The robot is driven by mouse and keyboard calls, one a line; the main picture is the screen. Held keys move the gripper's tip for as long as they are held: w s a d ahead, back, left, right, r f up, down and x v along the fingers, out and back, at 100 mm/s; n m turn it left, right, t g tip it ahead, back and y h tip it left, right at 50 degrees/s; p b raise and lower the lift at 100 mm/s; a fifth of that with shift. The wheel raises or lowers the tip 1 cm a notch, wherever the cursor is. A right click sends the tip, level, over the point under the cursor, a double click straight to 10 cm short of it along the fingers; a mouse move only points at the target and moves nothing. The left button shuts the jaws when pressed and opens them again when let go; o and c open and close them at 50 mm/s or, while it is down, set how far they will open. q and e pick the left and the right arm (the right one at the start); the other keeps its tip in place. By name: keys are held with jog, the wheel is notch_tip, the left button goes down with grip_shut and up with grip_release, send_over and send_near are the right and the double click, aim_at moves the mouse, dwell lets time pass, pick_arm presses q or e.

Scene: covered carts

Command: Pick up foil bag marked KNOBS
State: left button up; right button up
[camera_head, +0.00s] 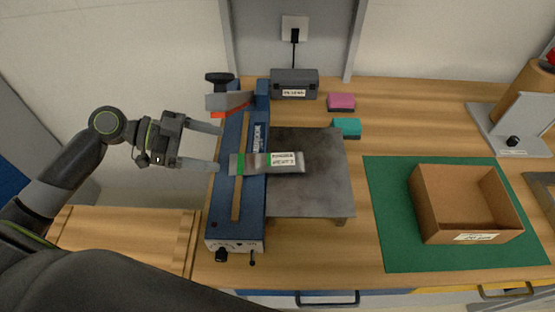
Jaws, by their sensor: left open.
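A silvery foil bag (256,165) with a green stripe and a white label lies across a blue bench device (225,206) and the grey plate (318,190) to its right. The label's print is too small to read surely. My left gripper (219,148) is open and empty, just left of the bag, its fingers pointing right. Its fingertips are close to the device's left edge. I cannot tell the height gap between fingers and bag. My right gripper is not in view.
The device's raised lever (228,101) stands just beyond my left gripper. A dark labelled box (294,80), a pink block (341,101) and a teal block (346,126) lie farther back. An open cardboard box (440,218) sits on a green mat (391,205).

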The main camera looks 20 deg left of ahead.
pick_arm(q)
jog(key=p, duration=0.2)
send_near(269, 160)
jog(key=shift+x, duration=1.5)
jog(key=shift+w+d, duration=0.2)
jog(key=shift+w, duration=0.05)
jog(key=p+x, duration=0.2)
jog(key=x, duration=0.1)
jog(key=shift+d+f, duration=0.15)
jog(key=shift+d, duration=0.15)
jog(key=shift+w+d+f, duration=0.15)
jog(key=shift+d+f, duration=0.15)
jog(key=shift+d, duration=0.1)
jog(key=c, duration=1.1)
jog(key=shift+r, duration=0.1)
